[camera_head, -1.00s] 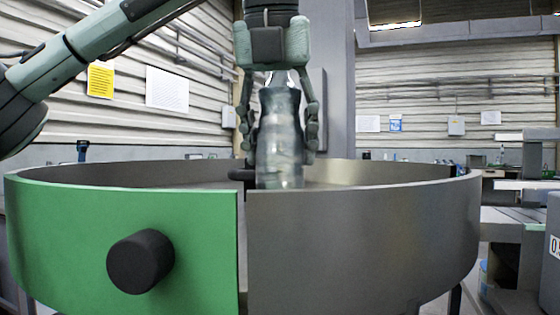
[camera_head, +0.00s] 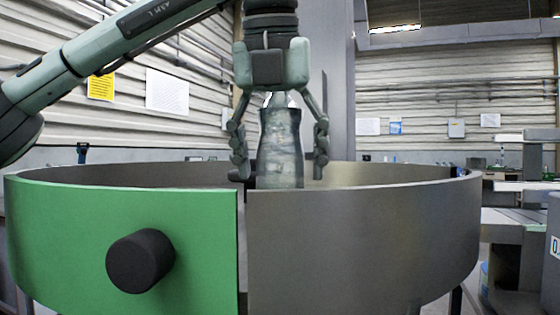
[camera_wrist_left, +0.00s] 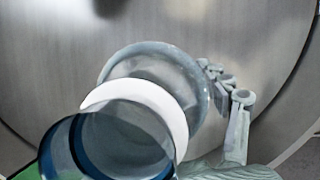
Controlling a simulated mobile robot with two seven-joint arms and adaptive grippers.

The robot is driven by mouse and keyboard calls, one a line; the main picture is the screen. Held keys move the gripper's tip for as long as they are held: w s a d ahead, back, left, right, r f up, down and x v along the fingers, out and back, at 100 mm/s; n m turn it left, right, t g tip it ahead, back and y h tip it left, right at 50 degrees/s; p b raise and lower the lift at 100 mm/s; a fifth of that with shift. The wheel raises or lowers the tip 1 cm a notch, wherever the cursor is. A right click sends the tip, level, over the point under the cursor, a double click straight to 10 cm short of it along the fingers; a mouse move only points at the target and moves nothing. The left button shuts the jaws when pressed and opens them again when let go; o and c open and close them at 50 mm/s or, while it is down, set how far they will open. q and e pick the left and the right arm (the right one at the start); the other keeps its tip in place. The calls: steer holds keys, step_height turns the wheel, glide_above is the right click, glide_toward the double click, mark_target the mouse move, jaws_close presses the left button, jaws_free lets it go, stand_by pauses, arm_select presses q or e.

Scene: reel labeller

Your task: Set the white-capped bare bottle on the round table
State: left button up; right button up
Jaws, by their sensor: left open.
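A clear grey bottle (camera_head: 280,148) stands upright inside the round table (camera_head: 360,235); the table's near wall hides its base. My left gripper (camera_head: 280,168) is over it from above, open, with one finger on each side and a visible gap to the bottle. The bottle's top is partly hidden under the gripper in the head view. In the left wrist view the bottle (camera_wrist_left: 165,62) is seen from above, with a white ring around its upper part, above the grey table floor (camera_wrist_left: 50,60). One finger (camera_wrist_left: 238,125) shows to its right. My right gripper is not in view.
The round table has a high wall, with a green panel (camera_head: 60,235) and a black knob (camera_head: 140,261) at the front left. A grey column (camera_head: 335,100) stands behind. Grey machinery (camera_head: 520,210) is at the right. The table floor around the bottle looks clear.

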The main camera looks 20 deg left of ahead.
mark_target(276, 102)
arm_select(q)
steer(key=shift+r, duration=0.1)
steer(key=shift+r, duration=0.2)
steer(key=p+v, duration=0.1)
steer(key=v, duration=0.4)
steer(key=p+v, duration=0.1)
steer(key=v, duration=0.5)
steer(key=shift+p, duration=0.3)
steer(key=shift+s+r, duration=0.15)
steer(key=shift+r, duration=0.2)
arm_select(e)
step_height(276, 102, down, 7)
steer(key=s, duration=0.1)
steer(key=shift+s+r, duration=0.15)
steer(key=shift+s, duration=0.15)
arm_select(q)
steer(key=shift+f, duration=0.1)
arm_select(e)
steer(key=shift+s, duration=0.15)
